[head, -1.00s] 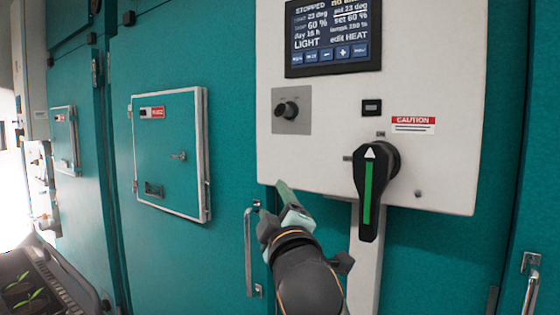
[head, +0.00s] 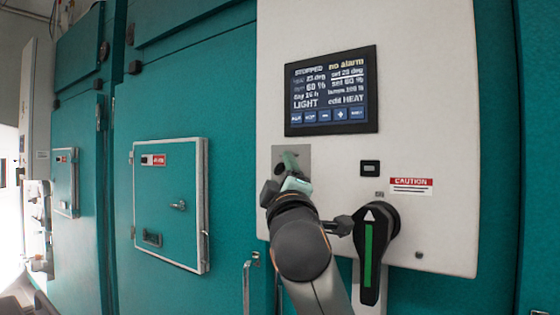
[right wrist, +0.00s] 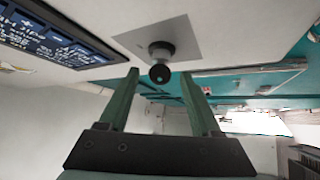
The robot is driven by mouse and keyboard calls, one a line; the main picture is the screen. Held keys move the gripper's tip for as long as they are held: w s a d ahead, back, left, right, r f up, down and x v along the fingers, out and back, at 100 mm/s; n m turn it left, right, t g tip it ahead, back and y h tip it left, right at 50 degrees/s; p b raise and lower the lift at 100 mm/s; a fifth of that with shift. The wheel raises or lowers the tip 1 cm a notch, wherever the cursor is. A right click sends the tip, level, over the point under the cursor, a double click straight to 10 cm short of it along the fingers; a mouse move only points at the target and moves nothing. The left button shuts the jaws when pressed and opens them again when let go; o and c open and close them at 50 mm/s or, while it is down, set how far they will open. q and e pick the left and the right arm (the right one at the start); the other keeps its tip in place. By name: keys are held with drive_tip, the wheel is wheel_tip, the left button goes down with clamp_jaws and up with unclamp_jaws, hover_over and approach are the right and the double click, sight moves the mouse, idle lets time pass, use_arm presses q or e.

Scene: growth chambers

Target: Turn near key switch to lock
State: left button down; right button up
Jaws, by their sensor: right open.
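The near key switch (right wrist: 160,62) is a dark round knob on a grey square plate (right wrist: 186,36) in the right wrist view. In the head view its plate (head: 303,155) shows on the white control panel, and the knob is mostly hidden behind my right gripper (head: 289,164). My right gripper, with green fingers, is open. In the right wrist view its two fingers (right wrist: 157,92) point toward the switch, one on either side of it in the picture, with nothing between them. I cannot tell whether they touch it. My left gripper is not in view.
The white panel (head: 430,120) also carries a screen (head: 331,92) above the switch and a black handle with a green stripe (head: 370,250) at lower right, close to my right arm. A teal door with a small framed hatch (head: 170,200) stands left.

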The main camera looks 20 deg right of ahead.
sight(283, 169)
drive_tip(key=shift+p+x, duration=0.3)
drive_tip(key=shift+x, duration=1)
clamp_jaws()
